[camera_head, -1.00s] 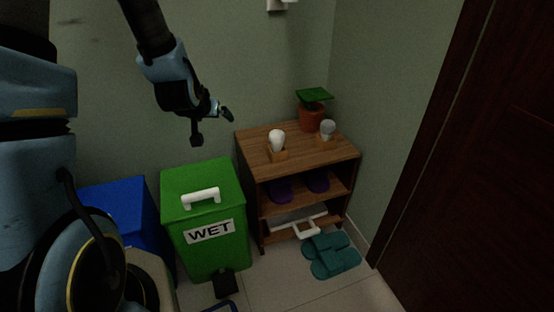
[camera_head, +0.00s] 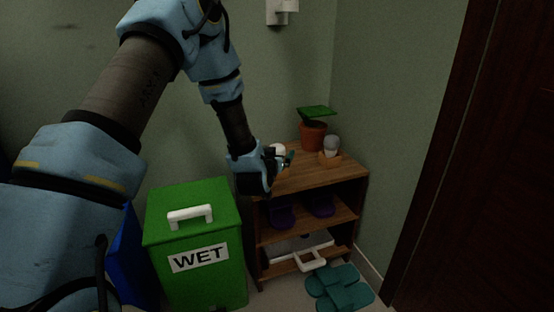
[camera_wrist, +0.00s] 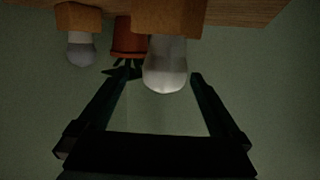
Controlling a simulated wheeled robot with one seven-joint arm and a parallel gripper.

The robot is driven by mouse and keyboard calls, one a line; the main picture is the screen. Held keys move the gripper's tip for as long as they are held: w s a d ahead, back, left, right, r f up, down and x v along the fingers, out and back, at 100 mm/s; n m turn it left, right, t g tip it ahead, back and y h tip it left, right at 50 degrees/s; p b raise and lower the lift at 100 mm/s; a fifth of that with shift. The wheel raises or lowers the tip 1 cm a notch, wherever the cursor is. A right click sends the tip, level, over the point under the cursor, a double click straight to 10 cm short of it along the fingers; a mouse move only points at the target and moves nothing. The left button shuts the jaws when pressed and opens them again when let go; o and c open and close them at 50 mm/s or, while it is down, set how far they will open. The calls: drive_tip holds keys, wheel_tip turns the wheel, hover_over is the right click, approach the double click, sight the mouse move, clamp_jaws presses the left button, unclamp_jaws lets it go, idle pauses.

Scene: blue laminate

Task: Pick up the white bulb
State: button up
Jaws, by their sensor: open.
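The white bulb (camera_head: 278,149) stands upright in a small wooden block on top of the wooden shelf unit (camera_head: 316,177). In the head view my arm hides most of the bulb and its block. In the wrist view, which is upside down, the bulb (camera_wrist: 166,72) hangs from its block (camera_wrist: 168,17) in the picture. My gripper (camera_head: 286,160) is at the shelf's left end, close to the bulb. In the wrist view my gripper (camera_wrist: 165,76) is open, with one finger on each side of the bulb's rounded end. No contact is clear.
A greyer bulb (camera_head: 331,143) in another wooden block and a potted plant (camera_head: 313,132) stand farther right on the shelf top. A green WET bin (camera_head: 192,235) stands left of the shelf. A wall is behind, and teal slippers (camera_head: 338,288) lie on the floor.

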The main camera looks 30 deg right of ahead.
drive_tip(key=b+x, duration=0.1)
drive_tip(key=x, duration=0.4)
drive_tip(key=shift+w, duration=0.4)
drive_tip(key=c, duration=1.5)
wheel_tip(320, 180, up, 10)
drive_tip(key=p, duration=0.2)
